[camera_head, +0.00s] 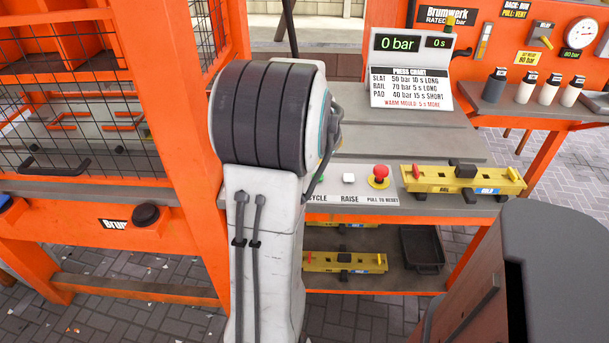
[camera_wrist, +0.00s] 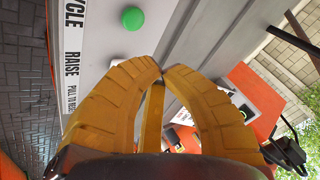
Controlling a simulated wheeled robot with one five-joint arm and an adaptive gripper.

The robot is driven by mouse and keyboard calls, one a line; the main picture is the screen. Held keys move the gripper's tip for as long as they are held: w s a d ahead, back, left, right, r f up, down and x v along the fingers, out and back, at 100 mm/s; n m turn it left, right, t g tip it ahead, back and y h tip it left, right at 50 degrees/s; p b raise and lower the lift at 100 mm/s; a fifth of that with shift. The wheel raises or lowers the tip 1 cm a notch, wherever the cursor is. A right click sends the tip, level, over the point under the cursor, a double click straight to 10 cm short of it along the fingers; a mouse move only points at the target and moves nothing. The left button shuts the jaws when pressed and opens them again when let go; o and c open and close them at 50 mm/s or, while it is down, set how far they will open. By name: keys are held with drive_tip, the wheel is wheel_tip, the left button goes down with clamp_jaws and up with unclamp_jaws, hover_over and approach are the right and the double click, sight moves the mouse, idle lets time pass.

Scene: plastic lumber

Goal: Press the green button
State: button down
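The green button (camera_wrist: 132,18) is a round dome on the pale control panel (camera_wrist: 96,32), beside the word CYCLE at the top of the wrist view. My gripper is hidden behind my arm in the head view.
A white button (camera_head: 348,179) labelled RAISE and a red mushroom button (camera_head: 378,176) sit along the same panel. A yellow mould (camera_head: 440,181) lies right of them. The display (camera_head: 410,44) reads 0 bar and 0 s. An orange mesh-fronted machine (camera_head: 214,110) stands left of my arm.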

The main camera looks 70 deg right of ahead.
sight(321, 174)
drive_tip(key=d+r+m+h, duration=0.1)
drive_tip(key=m, duration=0.1)
drive_tip(key=d+r+m, duration=0.1)
drive_tip(key=m, duration=0.1)
drive_tip(key=shift+w+d+r+m+h, duration=0.2)
drive_tip(key=shift+w+d+m+h, duration=0.1)
drive_tip(key=shift+w+h, duration=0.1)
drive_tip(key=shift+f, duration=0.1)
idle(0.4)
wheel_tip(321, 174, down, 9)
drive_tip(key=b, duration=0.7)
drive_tip(key=shift+r, duration=0.2)
drive_tip(key=c, duration=1.9)
unclamp_jaws()
drive_tip(key=shift+c, duration=0.2)
